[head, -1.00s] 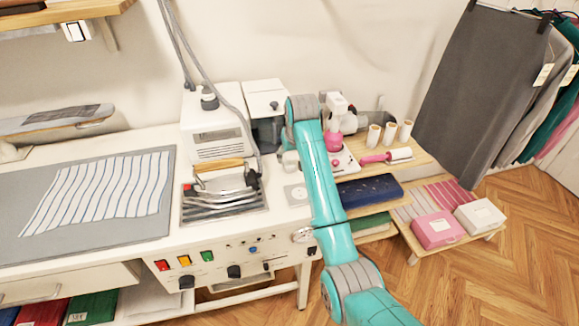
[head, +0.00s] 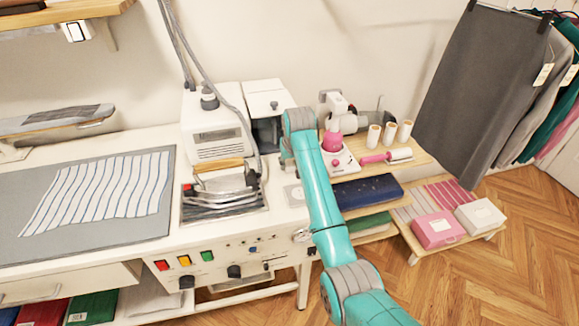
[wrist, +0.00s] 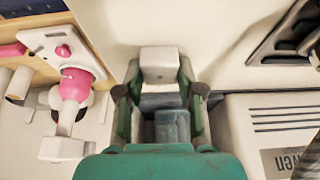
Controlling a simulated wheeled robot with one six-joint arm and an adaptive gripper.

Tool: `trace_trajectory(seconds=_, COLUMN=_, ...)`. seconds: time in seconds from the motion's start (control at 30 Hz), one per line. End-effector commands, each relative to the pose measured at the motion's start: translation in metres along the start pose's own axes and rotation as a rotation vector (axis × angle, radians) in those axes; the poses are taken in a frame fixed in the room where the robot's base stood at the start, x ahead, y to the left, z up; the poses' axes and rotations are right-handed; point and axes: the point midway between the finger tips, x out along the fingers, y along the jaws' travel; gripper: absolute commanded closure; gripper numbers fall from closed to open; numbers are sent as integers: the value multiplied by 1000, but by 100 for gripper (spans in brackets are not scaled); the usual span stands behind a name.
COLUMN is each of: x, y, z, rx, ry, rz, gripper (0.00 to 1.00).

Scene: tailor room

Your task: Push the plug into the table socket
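My gripper (wrist: 160,85) points down over the table, its two dark-tipped fingers on either side of a white block, which appears to be the plug (wrist: 160,62). In the head view my arm covers most of the gripper, and the plug cannot be made out. The table socket (head: 294,195) is a pale plate on the white tabletop (head: 280,222), right of the iron rest, partly beside my arm. In the wrist view the socket is hidden, so the gap between plug and socket cannot be told.
A white steam boiler (head: 215,135) and an iron (head: 222,185) stand left of my arm. A pink-and-white machine (head: 335,145) and thread spools (head: 390,133) are on the wooden shelf at right. A striped cloth (head: 100,195) lies on the grey mat.

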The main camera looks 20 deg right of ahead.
Motion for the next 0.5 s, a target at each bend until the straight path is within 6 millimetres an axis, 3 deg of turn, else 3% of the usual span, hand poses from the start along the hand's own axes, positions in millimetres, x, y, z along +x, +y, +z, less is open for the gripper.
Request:
trace_trajectory(seconds=0.3, x=-2, y=0, z=-1, rx=0, ry=0, rz=0, gripper=94)
trace_trajectory(seconds=0.5, x=-28, y=0, z=-12, rx=0, ry=4, rz=0, gripper=94)
